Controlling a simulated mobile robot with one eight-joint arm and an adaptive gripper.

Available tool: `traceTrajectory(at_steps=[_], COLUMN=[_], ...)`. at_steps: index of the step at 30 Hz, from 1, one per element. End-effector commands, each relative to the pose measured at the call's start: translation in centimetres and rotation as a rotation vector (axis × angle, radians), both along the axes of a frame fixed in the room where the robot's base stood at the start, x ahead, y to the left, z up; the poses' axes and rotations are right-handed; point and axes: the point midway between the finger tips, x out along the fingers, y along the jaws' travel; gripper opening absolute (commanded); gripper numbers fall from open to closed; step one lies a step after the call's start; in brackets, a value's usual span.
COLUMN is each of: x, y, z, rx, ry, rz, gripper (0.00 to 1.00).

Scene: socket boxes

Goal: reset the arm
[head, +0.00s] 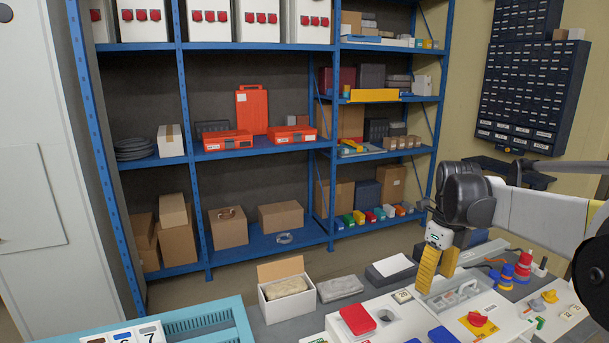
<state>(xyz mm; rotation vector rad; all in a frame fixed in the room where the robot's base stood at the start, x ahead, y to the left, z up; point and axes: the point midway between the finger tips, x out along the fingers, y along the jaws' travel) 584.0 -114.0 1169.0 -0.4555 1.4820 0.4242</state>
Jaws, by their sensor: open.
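My gripper (438,264) has yellow fingers pointing down, with a gap between the two fingertips. It is open, and I see nothing between the fingers. My arm reaches in from the right edge. Whether the fingertips touch the tray I cannot tell.
A white panel with a red block (358,319) lies at the front. Stacked red and blue parts (522,268) are at right. A blue shelf (267,241) stands behind; a teal crate (210,322) is front left.

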Motion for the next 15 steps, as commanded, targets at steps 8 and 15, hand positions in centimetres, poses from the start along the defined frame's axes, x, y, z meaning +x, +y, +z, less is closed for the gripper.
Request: traceTrajectory(at_steps=[8,15], x=[-3.6,-9.2], y=[2.5,5.6], z=[1.1,1.3], rx=[-0.051,-0.171], ry=[-0.085,-0.184], rz=[0.405,0.955], gripper=[0.62,0.62])
